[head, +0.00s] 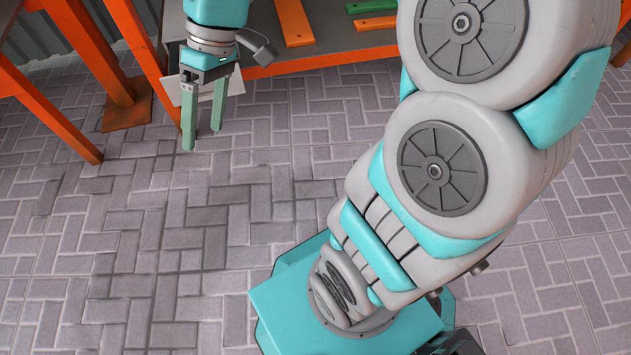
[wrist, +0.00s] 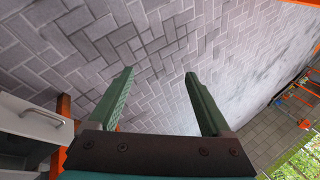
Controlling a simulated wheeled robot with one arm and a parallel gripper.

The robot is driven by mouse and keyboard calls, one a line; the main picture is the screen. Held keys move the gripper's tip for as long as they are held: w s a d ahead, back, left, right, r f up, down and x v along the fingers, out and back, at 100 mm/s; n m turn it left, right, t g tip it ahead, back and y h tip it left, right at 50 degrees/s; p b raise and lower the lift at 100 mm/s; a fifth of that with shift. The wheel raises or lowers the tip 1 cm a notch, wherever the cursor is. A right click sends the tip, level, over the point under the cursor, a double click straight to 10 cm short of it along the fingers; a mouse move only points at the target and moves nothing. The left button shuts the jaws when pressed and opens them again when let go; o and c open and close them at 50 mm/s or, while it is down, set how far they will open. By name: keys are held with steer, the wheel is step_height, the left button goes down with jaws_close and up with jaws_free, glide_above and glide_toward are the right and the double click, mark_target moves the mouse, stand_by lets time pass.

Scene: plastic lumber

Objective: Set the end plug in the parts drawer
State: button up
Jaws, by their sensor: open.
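My gripper (head: 202,138) hangs over the paved floor at the upper left of the head view, its two green fingers apart with nothing between them. The wrist view also shows the open gripper (wrist: 158,73), with bare paving beyond the fingers. A pale drawer front (wrist: 30,122) with a metal handle shows at the left edge of the wrist view, left of the gripper. I cannot tell whether it is the parts drawer. I see no end plug in either view.
Orange bench legs (head: 95,55) stand left of the gripper. Behind it, a low grey shelf (head: 335,45) bears an orange board (head: 294,22) and a green one (head: 371,6). The paved floor (head: 130,230) in front is clear. An orange frame (wrist: 300,92) stands far right in the wrist view.

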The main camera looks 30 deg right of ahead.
steer(key=s+d+f+m+h, duration=0.2)
steer(key=s+d, duration=0.3)
steer(key=s, duration=0.3)
steer(key=s+d+f+m+h, duration=0.3)
steer(key=s+d+m, duration=0.2)
steer(key=s, duration=0.3)
steer(key=shift+s+d+f+t, duration=0.25)
steer(key=shift+d+f+t, duration=0.05)
steer(key=shift+f, duration=0.1)
